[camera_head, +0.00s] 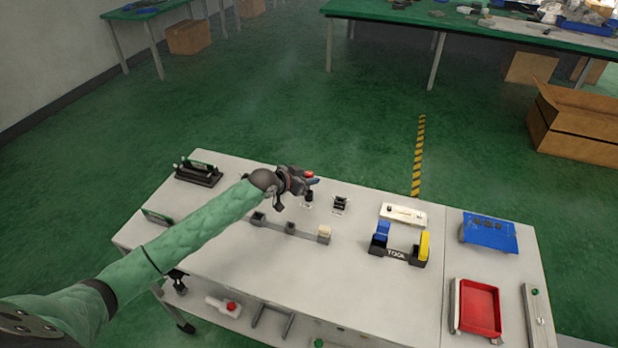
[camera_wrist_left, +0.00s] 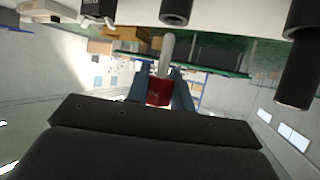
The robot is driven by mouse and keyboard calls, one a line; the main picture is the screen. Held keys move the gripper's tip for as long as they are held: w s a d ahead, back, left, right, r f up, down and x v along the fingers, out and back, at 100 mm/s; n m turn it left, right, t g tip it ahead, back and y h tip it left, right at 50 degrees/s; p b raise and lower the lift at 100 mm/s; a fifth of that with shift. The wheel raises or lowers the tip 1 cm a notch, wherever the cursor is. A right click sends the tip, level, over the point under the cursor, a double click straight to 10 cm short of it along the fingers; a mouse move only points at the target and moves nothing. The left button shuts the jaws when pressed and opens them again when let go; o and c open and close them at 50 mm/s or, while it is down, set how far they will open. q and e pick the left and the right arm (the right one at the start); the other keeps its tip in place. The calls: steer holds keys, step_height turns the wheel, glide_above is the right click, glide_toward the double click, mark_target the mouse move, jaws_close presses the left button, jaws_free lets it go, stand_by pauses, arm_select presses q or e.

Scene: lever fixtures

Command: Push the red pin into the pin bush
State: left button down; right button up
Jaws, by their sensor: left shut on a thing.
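My left gripper (camera_head: 314,181) is over the white table, shut on the red pin (camera_head: 309,174). In the left wrist view, which is upside down, its two blue-grey fingers (camera_wrist_left: 160,92) clasp the pin's red head (camera_wrist_left: 158,93). The pale shaft (camera_wrist_left: 166,55) sticks out toward the tabletop. A black upright cylinder (camera_wrist_left: 175,12), which looks like the pin bush, stands near the shaft's tip. The tip appears outside it; the exact gap and alignment are unclear. In the head view a small black fixture (camera_head: 308,196) stands just below the gripper. My right gripper is not in view.
Another small black fixture (camera_head: 340,203) stands to the right. A grey bar with blocks (camera_head: 290,229) lies in front. A black, blue and yellow holder (camera_head: 400,252), a blue tray (camera_head: 489,232) and a red tray (camera_head: 478,308) are farther right. The front middle of the tabletop is clear.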

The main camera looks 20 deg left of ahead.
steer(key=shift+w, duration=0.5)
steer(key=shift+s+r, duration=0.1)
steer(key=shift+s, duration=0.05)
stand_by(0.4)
arm_select(q)
steer(key=shift+p, duration=0.4)
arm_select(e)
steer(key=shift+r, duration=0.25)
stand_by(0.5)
arm_select(q)
steer(key=shift+f, duration=0.15)
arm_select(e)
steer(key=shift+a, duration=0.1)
arm_select(q)
steer(key=shift+f, duration=0.3)
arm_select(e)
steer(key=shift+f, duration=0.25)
